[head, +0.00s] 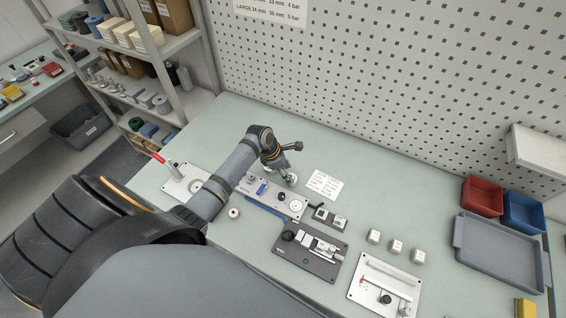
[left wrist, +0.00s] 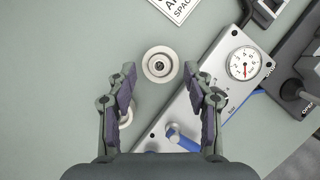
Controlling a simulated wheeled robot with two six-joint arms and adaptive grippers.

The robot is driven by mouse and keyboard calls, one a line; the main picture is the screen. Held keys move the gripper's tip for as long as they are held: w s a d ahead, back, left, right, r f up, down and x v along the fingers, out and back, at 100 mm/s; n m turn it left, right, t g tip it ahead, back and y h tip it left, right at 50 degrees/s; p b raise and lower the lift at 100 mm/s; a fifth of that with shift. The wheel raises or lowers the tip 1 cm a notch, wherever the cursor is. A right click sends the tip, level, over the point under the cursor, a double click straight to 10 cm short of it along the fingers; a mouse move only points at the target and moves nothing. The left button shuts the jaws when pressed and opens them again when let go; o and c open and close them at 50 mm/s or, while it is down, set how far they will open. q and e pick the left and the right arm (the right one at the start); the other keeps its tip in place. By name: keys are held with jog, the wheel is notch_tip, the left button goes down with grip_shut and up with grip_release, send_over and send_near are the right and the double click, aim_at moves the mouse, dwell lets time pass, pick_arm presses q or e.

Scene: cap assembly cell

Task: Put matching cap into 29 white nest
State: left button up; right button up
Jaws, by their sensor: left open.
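My left gripper (head: 289,177) points down over the table behind the gauge plate. It is open, and in the left wrist view its fingertips (left wrist: 160,75) stand apart on either side of a round white piece (left wrist: 160,65) with a dark centre. That piece shows partly under the gripper in the head view (head: 292,180). A second round pale piece (left wrist: 126,116) is mostly hidden behind the left finger. Another round white piece (head: 234,213) lies in front of the gauge plate. I cannot read a 29 or tell cap from nest. My right gripper is out of view.
The gauge plate (head: 280,206) with a blue lever (head: 262,188) is close beside the gripper. A dark fixture (head: 310,262), a white fixture (head: 370,292) and small white blocks (head: 396,246) stand to the right. A grey tray (head: 500,262) is far right.

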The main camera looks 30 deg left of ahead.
pick_arm(q)
jog(key=v, duration=1)
jog(key=shift+s, duration=0.1)
